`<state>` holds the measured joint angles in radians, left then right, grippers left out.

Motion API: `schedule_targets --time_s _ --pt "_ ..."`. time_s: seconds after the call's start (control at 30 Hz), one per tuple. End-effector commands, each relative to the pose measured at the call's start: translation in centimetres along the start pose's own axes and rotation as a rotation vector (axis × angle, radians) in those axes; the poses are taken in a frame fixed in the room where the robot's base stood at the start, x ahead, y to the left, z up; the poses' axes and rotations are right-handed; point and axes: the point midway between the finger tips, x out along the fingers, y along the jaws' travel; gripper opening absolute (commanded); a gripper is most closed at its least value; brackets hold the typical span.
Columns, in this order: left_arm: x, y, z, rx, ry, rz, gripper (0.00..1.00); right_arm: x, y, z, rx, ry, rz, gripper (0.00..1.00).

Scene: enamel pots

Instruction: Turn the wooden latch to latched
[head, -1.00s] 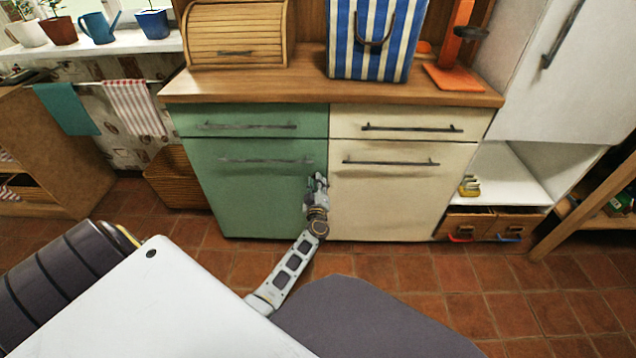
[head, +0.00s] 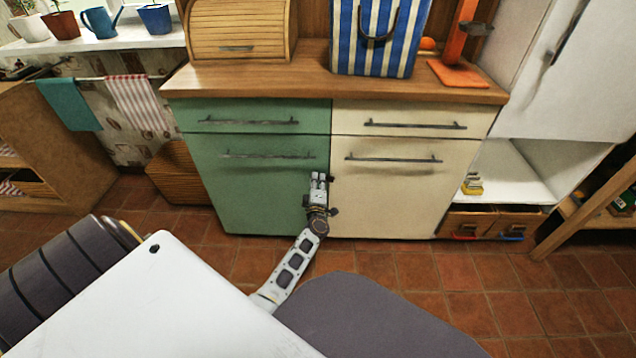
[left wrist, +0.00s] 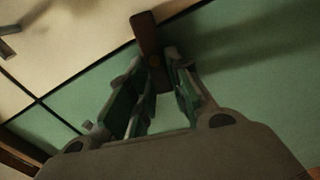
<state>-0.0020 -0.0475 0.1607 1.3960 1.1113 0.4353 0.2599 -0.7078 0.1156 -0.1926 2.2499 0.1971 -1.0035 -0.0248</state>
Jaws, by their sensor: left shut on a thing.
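The wooden latch (left wrist: 145,32) is a small brown bar at the seam between the green door (head: 250,190) and the cream door (head: 390,200). In the left wrist view its far end overlaps the cream side, and its near end lies over green between my fingers. My left gripper (head: 318,176) is in front of the green door, close to the seam. In the left wrist view the gripper (left wrist: 153,64) has its two fingers on either side of the latch, shut on it. In the head view I cannot clearly make out the latch. My right gripper is not in view.
Dark bar handles cross the doors and the drawers above. The wooden counter (head: 300,82) carries a roll-top box (head: 240,30), a striped bag (head: 372,35) and an orange stand (head: 462,60). A wicker basket (head: 178,175) stands left of the cabinet. The tiled floor in front shows free room.

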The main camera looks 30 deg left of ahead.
Motion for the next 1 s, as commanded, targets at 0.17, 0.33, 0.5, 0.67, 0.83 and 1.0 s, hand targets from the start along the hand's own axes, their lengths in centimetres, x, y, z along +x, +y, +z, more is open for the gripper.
schedule_targets --time_s 0.17,0.33,0.5,0.67,0.83,1.0 --pt "0.0 -0.3 0.0 -0.101 0.001 0.000 0.00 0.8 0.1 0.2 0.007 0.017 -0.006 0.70" --pt "0.0 -0.4 0.0 -0.167 0.002 0.000 0.00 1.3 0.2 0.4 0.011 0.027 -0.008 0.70" --pt "0.0 -0.4 -0.1 -0.199 0.002 0.000 0.00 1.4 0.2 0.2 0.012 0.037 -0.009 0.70" --pt "0.0 -0.5 -0.1 -0.206 0.002 0.000 0.00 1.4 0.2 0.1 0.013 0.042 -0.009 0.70" --pt "0.0 -0.5 -0.1 -0.207 0.002 -0.001 0.00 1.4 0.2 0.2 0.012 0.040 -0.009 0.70" --pt "0.0 -0.5 -0.1 -0.206 0.002 -0.001 0.31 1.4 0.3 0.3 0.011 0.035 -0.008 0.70"
